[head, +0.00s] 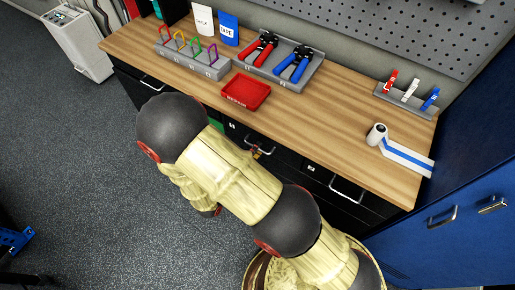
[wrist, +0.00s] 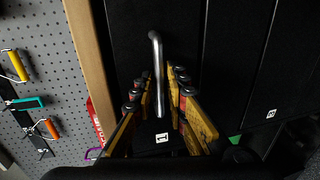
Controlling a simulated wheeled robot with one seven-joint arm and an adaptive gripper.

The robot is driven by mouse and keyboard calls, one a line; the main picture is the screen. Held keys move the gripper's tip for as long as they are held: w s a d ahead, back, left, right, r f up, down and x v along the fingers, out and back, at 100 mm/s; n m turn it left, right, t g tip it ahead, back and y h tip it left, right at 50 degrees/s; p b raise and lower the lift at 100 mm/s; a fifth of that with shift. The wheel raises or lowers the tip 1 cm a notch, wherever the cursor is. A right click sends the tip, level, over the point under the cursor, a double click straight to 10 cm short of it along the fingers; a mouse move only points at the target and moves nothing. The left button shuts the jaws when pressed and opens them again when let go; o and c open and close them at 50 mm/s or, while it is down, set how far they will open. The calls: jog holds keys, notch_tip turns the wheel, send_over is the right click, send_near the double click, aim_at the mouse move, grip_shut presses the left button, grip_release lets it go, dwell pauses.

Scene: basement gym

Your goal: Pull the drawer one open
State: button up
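Drawer one has a black front (wrist: 130,40) with a white label "1" (wrist: 161,138) and a silver bar handle (wrist: 157,60) in the wrist view. It looks closed, flush with the fronts around it. My gripper (wrist: 162,78) is open, with its yellow and black fingers on either side of the handle. In the head view my gripper (head: 258,151) is at the bench's front, and my arm hides much of the drawers.
The wooden benchtop (head: 330,120) above holds a red tray (head: 246,91), a plier holder (head: 275,65) and a white-and-blue roll (head: 377,134). A second handle (head: 346,190) is to the right. A blue cabinet (head: 450,220) stands at far right. The left floor (head: 90,170) is mostly clear.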

jog(key=shift+w+d+f, duration=0.15)
jog(key=shift+w+d, duration=0.25)
jog(key=shift+w, duration=0.1)
grip_shut()
dwell(0.6)
